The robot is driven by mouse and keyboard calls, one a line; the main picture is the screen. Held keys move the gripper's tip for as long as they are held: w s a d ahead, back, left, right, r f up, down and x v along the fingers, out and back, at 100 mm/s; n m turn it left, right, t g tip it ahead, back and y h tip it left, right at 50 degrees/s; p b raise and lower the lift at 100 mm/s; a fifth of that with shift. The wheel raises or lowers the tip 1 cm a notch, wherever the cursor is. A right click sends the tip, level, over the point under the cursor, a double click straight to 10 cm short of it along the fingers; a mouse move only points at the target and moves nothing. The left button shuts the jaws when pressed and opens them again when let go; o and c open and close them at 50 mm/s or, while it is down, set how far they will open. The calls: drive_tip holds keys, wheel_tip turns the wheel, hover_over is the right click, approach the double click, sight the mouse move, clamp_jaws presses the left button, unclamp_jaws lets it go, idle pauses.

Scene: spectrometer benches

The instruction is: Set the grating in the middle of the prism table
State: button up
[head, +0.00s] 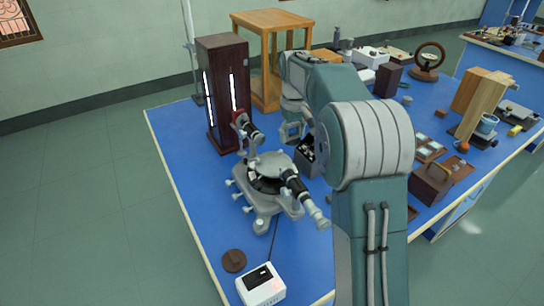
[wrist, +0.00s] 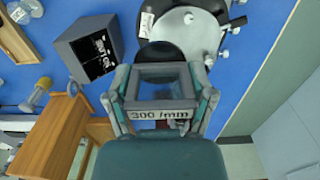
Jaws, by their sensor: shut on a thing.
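My gripper (wrist: 160,92) is shut on the grating (wrist: 158,114), a small grey-framed plate marked "300 /mm", with one finger on each side of it. In the head view my gripper (head: 291,132) hangs beside the spectrometer, toward its far right; the grating cannot be made out there. The spectrometer (head: 262,208) stands on the blue bench, and its round grey prism table (head: 271,164) sits at its centre, with nothing seen on it. In the wrist view part of the spectrometer (wrist: 190,22) shows beyond the grating, which looks apart from it.
A dark box (head: 308,160) stands close to the right of the spectrometer. A tall dark lamp housing (head: 224,90) and a wooden stand (head: 270,50) are behind. A telescope (head: 300,190) juts toward the front right. A white box (head: 261,287) lies near the front edge.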

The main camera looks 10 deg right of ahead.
hover_over(273, 163)
drive_tip(key=f, duration=0.6)
drive_tip(key=shift+d, duration=0.25)
drive_tip(key=f, duration=0.3)
drive_tip(key=shift+w+a+f, duration=0.1)
drive_tip(key=shift+a+f, duration=0.1)
drive_tip(key=shift+a, duration=0.1)
drive_tip(key=o, duration=1.1)
drive_tip(key=shift+d, duration=0.1)
